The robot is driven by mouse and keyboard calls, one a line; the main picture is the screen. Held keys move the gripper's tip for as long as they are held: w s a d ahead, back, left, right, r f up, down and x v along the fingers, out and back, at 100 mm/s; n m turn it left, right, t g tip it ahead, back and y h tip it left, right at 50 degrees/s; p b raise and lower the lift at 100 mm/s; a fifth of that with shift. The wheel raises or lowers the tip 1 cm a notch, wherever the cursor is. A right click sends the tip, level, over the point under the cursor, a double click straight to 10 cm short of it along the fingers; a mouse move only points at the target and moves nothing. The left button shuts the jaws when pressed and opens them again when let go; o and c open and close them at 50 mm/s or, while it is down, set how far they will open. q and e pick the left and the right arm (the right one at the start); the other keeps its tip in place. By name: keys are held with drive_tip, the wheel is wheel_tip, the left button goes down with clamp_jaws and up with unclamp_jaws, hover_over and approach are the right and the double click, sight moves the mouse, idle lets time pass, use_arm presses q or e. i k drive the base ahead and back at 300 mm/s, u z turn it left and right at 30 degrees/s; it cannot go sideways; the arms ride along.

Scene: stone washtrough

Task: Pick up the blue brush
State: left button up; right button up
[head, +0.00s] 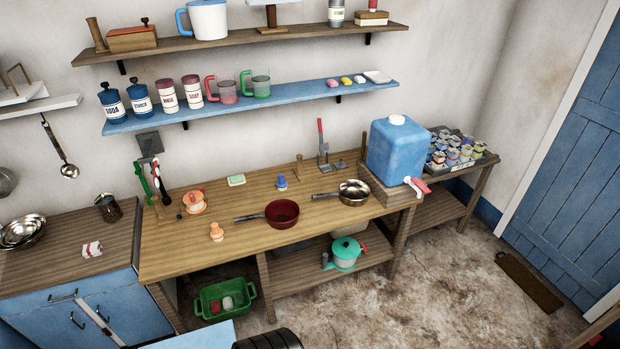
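The blue brush (282,182) appears to be the small blue, knob-topped piece standing on the wooden table, towards the back and near its middle. It is small in the head view, so its bristles are hard to make out. Nothing touches it. A similarly shaped orange piece (216,232) stands nearer the front left of the same table. Neither of my grippers is in view.
The wooden table (180,262) also holds a red pan (282,213), a steel pan (354,192), a green-and-white block (236,180) and an orange reel-like item (194,202). A blue water container (396,150) stands at right. A blue shelf (300,99) hangs above.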

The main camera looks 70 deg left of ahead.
sight(282, 184)
drive_tip(key=i, duration=0.6)
drive_tip(key=u, duration=2.15)
